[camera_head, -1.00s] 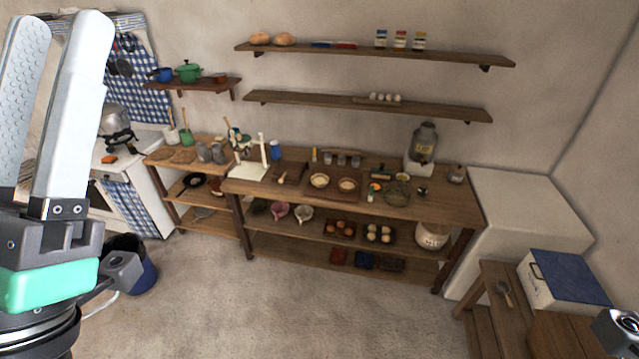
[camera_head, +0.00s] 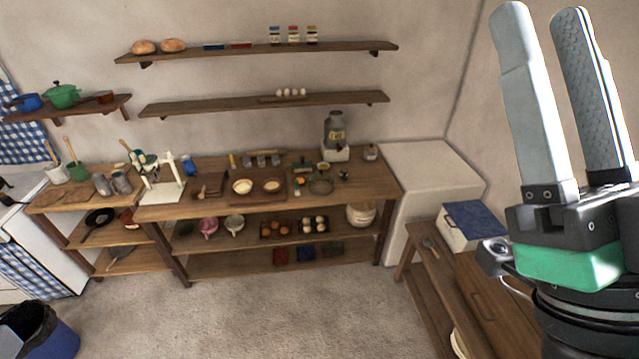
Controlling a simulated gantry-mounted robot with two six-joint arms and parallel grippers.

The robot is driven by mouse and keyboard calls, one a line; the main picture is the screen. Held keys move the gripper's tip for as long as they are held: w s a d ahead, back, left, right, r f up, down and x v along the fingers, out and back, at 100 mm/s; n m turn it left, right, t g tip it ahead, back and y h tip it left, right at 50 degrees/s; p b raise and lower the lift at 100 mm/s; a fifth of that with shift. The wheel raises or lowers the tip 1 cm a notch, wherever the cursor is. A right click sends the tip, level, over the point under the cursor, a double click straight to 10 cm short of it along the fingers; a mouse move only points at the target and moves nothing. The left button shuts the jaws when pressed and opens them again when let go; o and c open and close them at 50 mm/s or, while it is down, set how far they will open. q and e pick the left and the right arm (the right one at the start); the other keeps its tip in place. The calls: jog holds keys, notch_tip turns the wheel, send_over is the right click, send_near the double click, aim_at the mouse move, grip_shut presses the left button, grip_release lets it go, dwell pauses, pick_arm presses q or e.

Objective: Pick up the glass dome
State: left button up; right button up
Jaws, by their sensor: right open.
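A see-through rounded thing (camera_head: 320,186), which looks like the glass dome, stands on the right part of the long wooden worktable (camera_head: 372,192). It is small and its outline is faint; I cannot tell what is under it. My right gripper (camera_head: 545,22) is large in the right of the view, pointing up, with its two fingers apart and nothing between them. It is well to the right of the dome and much nearer to me.
A white chest (camera_head: 420,165) and a blue-lidded box (camera_head: 472,222) are on the right. The floor (camera_head: 270,315) before the worktable is clear. A blue bin (camera_head: 50,335) stands lower left.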

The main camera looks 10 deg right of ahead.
jog(key=shift+o, duration=0.3)
jog(key=shift+o, duration=1.4)
